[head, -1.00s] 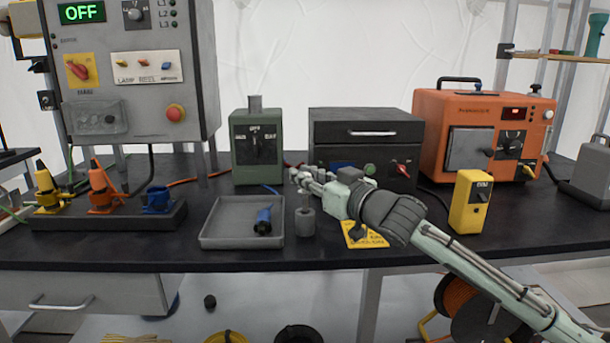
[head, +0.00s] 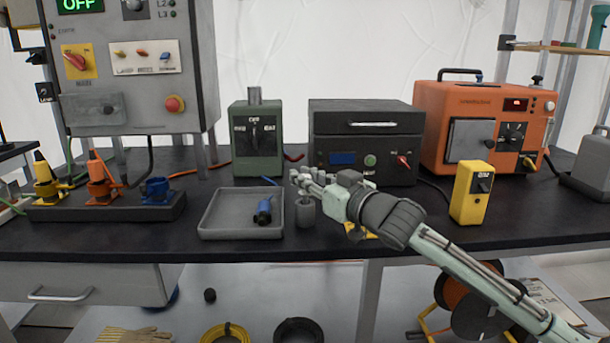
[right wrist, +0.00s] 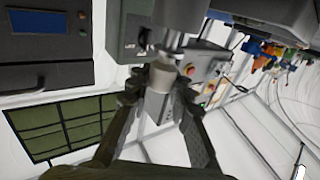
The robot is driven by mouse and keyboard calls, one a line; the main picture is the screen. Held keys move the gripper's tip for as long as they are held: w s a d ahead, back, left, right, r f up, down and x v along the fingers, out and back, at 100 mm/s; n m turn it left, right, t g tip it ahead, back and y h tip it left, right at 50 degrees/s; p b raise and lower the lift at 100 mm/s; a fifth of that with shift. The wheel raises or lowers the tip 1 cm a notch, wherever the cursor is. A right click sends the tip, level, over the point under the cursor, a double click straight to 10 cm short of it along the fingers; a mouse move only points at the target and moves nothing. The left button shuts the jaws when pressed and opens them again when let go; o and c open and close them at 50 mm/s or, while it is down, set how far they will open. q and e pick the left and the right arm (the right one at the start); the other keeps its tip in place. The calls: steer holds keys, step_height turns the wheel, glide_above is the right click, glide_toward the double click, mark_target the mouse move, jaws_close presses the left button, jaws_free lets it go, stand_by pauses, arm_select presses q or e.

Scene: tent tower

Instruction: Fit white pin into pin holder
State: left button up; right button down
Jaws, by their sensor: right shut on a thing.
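My right gripper (head: 304,182) reaches in from the right over the bench, just above a small grey upright cylinder (head: 305,214). This cylinder may be the pin holder; it stands right of the grey tray. In the right wrist view, my right gripper (right wrist: 160,92) is shut on a pale, whitish cylindrical piece (right wrist: 163,76), probably the white pin. The fingers hide part of it, and a grey rod lies close by in line with it. Whether the pin touches the cylinder or sits in it, I cannot tell. My left gripper is not in view.
A grey tray (head: 214,234) with a blue connector (head: 263,211) lies just left of the cylinder. A green box (head: 256,150) and a dark box (head: 368,125) stand behind. A yellow unit (head: 470,193) stands right of my arm.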

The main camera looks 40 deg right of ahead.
steer(key=shift+f+b, duration=0.35)
steer(key=shift+f, duration=0.55)
steer(key=c, duration=1.3)
jaws_free()
steer(key=shift+s+f, duration=0.1)
steer(key=s, duration=1.2)
steer(key=shift+d+r, duration=0.2)
steer(key=shift+d, duration=0.1)
